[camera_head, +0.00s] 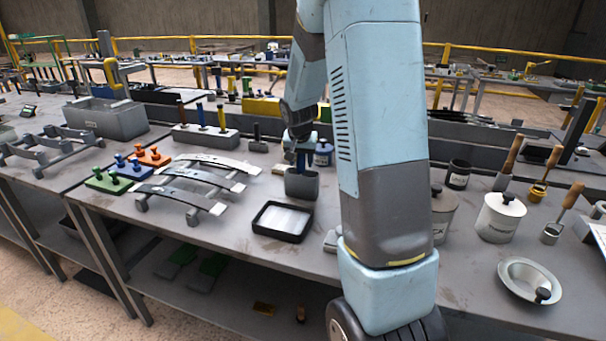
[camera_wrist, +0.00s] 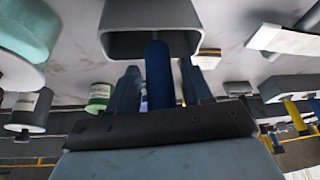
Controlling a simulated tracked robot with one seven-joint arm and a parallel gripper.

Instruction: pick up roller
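A dark blue upright handle (camera_wrist: 158,75) stands between my fingers in the wrist view and reaches into a square grey holder (camera_wrist: 150,14). It may be the roller, but its lower end is hidden in the holder. The holder (camera_head: 301,186) stands on the bench in the head view, right under my gripper (camera_head: 301,158). In the wrist view my gripper (camera_wrist: 161,88) is open. Its two blue fingers lie either side of the handle, with a narrow gap on each side.
A black-rimmed tray (camera_head: 258,231) lies in front of the holder, and curved metal strips on a rack (camera_head: 190,186) are to its left. A blue-labelled pot (camera_head: 323,154) stands close behind right. White and dark pots (camera_head: 500,219) are beyond my arm on the right.

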